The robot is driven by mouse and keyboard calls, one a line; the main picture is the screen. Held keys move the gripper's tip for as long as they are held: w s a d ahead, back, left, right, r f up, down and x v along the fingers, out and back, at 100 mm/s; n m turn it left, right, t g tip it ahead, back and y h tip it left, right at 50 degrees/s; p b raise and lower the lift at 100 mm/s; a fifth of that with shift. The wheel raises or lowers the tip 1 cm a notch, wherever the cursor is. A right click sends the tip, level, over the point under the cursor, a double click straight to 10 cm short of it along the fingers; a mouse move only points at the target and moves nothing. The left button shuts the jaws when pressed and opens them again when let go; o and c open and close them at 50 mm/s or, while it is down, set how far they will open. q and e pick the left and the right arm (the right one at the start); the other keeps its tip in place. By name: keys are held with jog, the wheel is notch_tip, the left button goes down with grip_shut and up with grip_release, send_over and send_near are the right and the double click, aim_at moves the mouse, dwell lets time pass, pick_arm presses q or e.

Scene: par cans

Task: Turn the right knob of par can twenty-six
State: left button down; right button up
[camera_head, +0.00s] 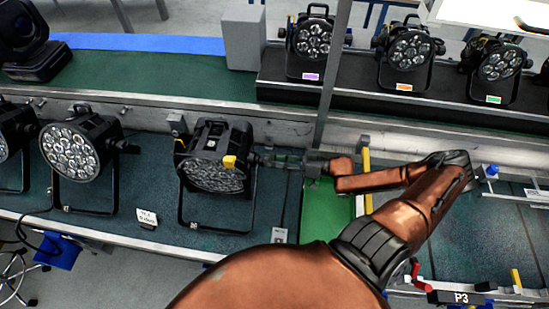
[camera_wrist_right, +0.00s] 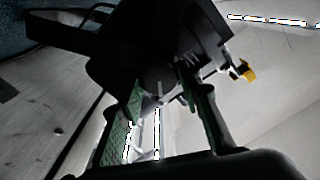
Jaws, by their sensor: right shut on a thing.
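A black par can (camera_head: 215,178) with a round lens face stands in its bracket on the front bench. A yellow tag is on its top right. My right gripper (camera_head: 262,161) reaches its right side from the right. In the wrist view, a round dark knob (camera_wrist_right: 158,82) on the par can's side sits between the green-padded fingers of my right gripper (camera_wrist_right: 165,100), which are shut on it. The knob is hidden by the fingers in the head view. No number on the can is readable. My left gripper is not in view.
Another par can (camera_head: 72,155) stands to the left on the bench. Several more stand on the back shelf, one with a purple label (camera_head: 312,40). A grey upright post (camera_head: 330,80) rises close behind my right gripper. A green mat (camera_head: 325,215) lies below my arm.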

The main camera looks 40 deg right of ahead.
jog(key=shift+f+m+p, duration=0.1)
jog(key=shift+m+p, duration=2.15)
jog(key=shift+m, duration=2.25)
jog(key=o, duration=1.2)
jog(key=shift+c, duration=0.2)
